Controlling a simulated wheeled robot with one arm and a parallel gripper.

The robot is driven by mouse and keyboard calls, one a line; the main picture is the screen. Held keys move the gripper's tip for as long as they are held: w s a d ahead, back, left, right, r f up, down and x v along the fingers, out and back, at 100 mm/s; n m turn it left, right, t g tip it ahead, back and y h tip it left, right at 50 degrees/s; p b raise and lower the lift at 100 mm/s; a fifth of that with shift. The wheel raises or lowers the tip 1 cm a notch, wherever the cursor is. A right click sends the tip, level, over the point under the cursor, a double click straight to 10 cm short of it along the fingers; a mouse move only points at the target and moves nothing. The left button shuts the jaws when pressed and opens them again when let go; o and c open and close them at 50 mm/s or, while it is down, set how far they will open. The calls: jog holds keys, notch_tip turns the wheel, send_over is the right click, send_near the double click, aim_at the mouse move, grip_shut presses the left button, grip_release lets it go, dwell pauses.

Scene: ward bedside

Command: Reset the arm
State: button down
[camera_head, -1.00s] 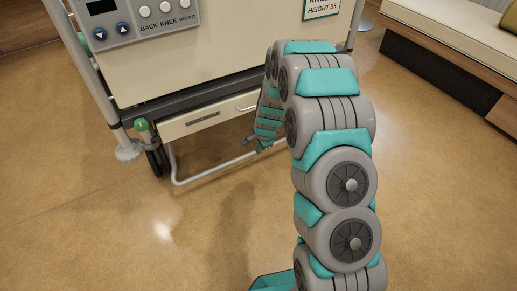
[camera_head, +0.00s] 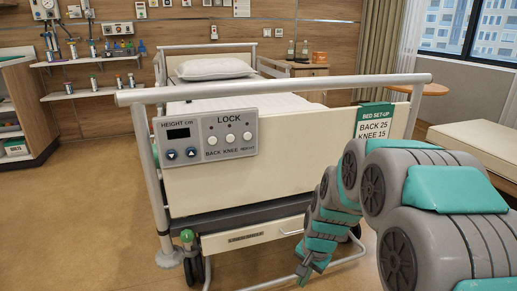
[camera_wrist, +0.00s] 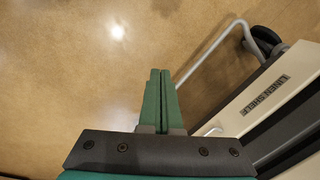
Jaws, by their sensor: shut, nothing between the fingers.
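My gripper (camera_head: 304,272) hangs low in front of the bed's foot end, pointing down near the linen shelf drawer (camera_head: 246,238). In the wrist view my gripper (camera_wrist: 160,75) has its two green fingers together with nothing between them, above bare floor. The drawer, labelled "LINEN SHELF" (camera_wrist: 266,95), lies to the right of the fingers there. My arm comes in from the lower right of the head view and bends down to the gripper.
The bed's footboard (camera_head: 290,180) carries a control panel (camera_head: 209,137) and a green-topped sign (camera_head: 374,125). A pillow (camera_head: 213,68) lies at the far end. A bench (camera_head: 480,150) stands at the right. Open floor (camera_head: 80,230) lies at the left.

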jog(key=s+d+r+n+g+p, duration=0.1)
jog(key=s+r+n, duration=0.1)
jog(key=s+r, duration=0.3)
jog(key=s+d+r+n+g+h+p, duration=0.1)
jog(key=s+r+n, duration=0.2)
jog(key=s, duration=1.1)
jog(key=s+d+r+n+p, duration=0.1)
jog(key=s+r+n, duration=0.1)
jog(key=s+r, duration=0.5)
jog(key=s, duration=0.3)
jog(key=shift+s+n+g+p, duration=0.15)
jog(key=shift+n+g+p, duration=0.25)
